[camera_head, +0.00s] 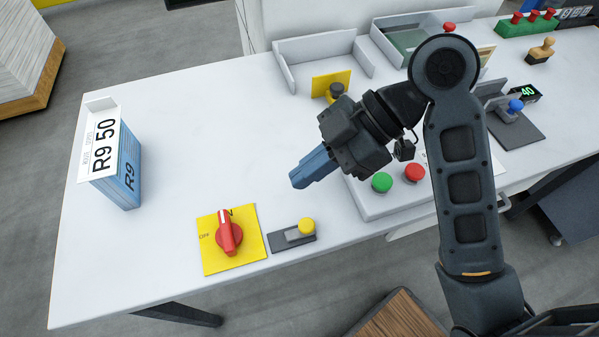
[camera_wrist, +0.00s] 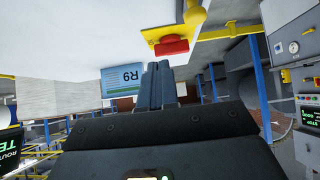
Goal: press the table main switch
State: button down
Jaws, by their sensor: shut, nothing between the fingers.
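A red rotary switch (camera_head: 229,236) sits on a yellow plate (camera_head: 216,260) near the table's front edge. "OFF" is printed at the plate's left, and a partly hidden word ending in "N" is at the top. The knob's handle points up toward that word. The switch also shows at the top of the wrist view (camera_wrist: 172,46). My gripper (camera_head: 297,181) is shut and empty, with blue fingers pointing down-left. In the head view it is up and right of the switch, apart from it. The fingers also show in the wrist view (camera_wrist: 157,86).
A yellow knob on a grey base (camera_head: 298,233) is right of the switch. A control box with green (camera_head: 382,182) and red (camera_head: 414,173) buttons lies beneath my arm. A blue R9 stack (camera_head: 123,175) stands at the left. Trays (camera_head: 322,50) are behind. The table's middle-left is clear.

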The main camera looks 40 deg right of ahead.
aim_at(230, 220)
jog(key=x, duration=0.8)
jog(key=shift+p, duration=0.4)
jog(key=shift+w+a+r+p, duration=0.1)
jog(key=shift+w+a+p, duration=0.15)
jog(key=shift+a, duration=0.35)
jog(key=shift+w+a+p, duration=0.1)
jog(key=shift+w+a, duration=0.1)
jog(key=shift+a, duration=0.4)
jog(key=shift+w+a, duration=0.25)
jog(key=shift+a, duration=0.4)
